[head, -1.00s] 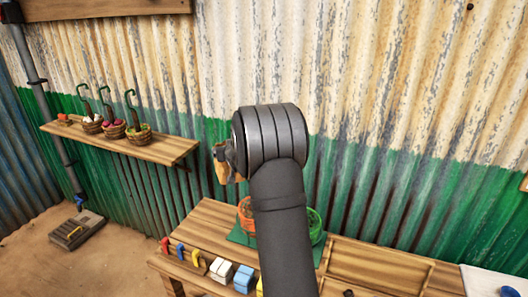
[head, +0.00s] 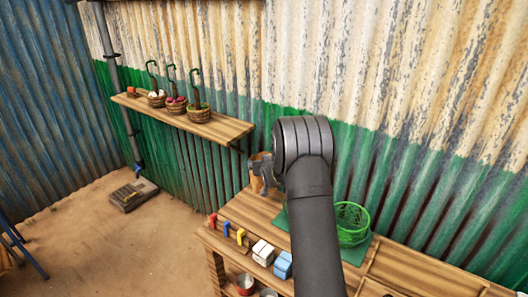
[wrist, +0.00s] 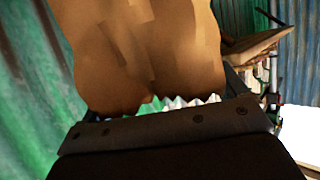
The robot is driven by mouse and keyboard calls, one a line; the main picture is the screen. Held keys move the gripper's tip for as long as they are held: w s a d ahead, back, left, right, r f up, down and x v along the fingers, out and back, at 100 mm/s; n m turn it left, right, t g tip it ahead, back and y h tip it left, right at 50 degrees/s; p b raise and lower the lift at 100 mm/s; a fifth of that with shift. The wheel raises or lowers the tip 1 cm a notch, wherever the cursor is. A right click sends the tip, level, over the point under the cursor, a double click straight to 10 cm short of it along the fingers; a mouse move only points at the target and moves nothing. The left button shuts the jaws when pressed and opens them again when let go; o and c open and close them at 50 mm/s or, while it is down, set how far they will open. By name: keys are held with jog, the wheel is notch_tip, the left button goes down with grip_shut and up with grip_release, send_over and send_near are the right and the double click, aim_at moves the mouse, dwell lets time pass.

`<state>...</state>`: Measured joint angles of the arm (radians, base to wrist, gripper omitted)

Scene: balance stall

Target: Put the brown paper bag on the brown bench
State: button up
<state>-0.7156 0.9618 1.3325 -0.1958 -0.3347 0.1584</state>
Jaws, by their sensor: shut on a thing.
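My gripper (head: 264,176) is shut on the brown paper bag (head: 257,162) and holds it up beside the wall, above the far left part of the wooden counter. The bag also fills the upper middle of the wrist view (wrist: 135,45), against the toothed jaw edge. My arm hides part of the bag in the head view. At the left edge of the head view, a cut-off brown piece (head: 5,264) stands by thin blue legs; I cannot tell whether it is the brown bench.
The wooden counter (head: 243,208) carries a green wire basket (head: 352,222) on a green mat and several coloured blocks and hooks. A wall shelf (head: 215,128) holds small baskets. The floor at left is mostly clear.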

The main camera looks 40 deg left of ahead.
jog(key=shift+f, duration=3.65)
jog(key=shift+f, duration=0.55)
jog(key=o, duration=1.1)
jog(key=shift+c, duration=0.2)
jog(key=shift+d, duration=0.1)
jog(key=v, duration=1.7)
jog(key=shift+s+f, duration=0.1)
jog(key=shift+f, duration=0.05)
jog(key=x, duration=1.7)
jog(key=shift+r, duration=0.2)
